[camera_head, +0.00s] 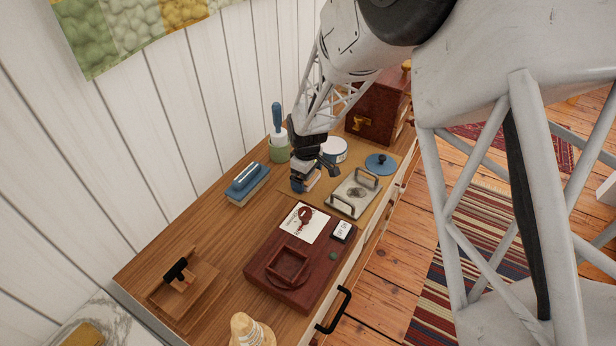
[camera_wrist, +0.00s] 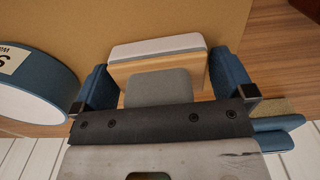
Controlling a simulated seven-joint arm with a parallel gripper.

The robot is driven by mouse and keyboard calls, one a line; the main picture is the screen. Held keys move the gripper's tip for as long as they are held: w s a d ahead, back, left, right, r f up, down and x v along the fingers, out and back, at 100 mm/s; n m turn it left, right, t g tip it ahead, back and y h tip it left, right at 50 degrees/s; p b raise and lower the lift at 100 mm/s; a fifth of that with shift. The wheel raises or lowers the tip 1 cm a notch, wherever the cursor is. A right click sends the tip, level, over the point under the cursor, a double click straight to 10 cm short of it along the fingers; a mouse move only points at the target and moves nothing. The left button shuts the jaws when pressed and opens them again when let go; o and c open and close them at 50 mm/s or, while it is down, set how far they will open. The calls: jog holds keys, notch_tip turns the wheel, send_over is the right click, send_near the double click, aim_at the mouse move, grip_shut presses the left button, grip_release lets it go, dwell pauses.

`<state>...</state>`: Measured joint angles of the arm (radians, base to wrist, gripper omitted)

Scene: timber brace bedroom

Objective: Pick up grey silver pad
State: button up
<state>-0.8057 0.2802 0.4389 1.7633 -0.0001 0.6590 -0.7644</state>
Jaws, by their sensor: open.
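A small block with a light grey pad face (camera_wrist: 158,47) and a pale wooden body lies on the tan mat (camera_head: 293,200). It best matches the grey silver pad. In the wrist view it sits between the two blue fingers of my gripper (camera_wrist: 165,76), which is open around it. A grey rounded piece (camera_wrist: 158,88) shows in front of the wooden body; I cannot tell what it belongs to. In the head view my gripper (camera_head: 315,179) is low over the mat and mostly hides the block. I cannot tell whether the fingers touch it.
A silver tray with two handles (camera_head: 347,204) lies close right of my gripper, with a blue lid (camera_head: 380,162) beyond.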

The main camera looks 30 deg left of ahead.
jog(key=shift+c, duration=0.3)
jog(key=c, duration=0.8)
jog(key=shift+r, duration=0.15)
jog(key=shift+r, duration=4.85)
jog(key=o, duration=0.5)
jog(key=shift+c, duration=1.4)
jog(key=w+d+m, duration=0.2)
jog(key=d+m, duration=0.7)
jog(key=d, duration=0.2)
jog(key=shift+w+f, duration=0.3)
jog(key=shift+f, duration=0.05)
